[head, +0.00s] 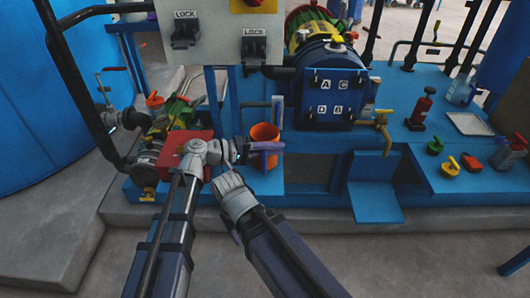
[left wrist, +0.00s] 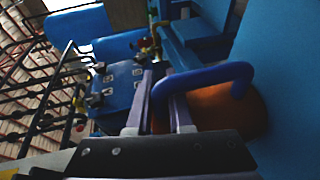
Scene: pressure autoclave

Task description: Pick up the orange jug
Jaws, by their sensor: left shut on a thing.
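The orange jug (head: 265,132) stands upright on the blue platform, left of the autoclave door. Its blue-purple handle (head: 265,146) faces my left gripper (head: 243,151), which reaches in from the left and is shut on it. In the left wrist view, the two fingers (left wrist: 160,115) lie on either side of the blue handle (left wrist: 205,75), with the orange jug body (left wrist: 240,108) behind and to the right. The fingers hide part of the handle. My right arm ends just below the left gripper, and its fingers cannot be made out.
The blue autoclave door (head: 328,97) is right of the jug, with a yellow-handled valve (head: 382,125) beside it. A red box (head: 185,150) lies behind my left wrist. A grey control panel (head: 220,35) hangs above. A tray (head: 470,123) and bottles occupy the right bench.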

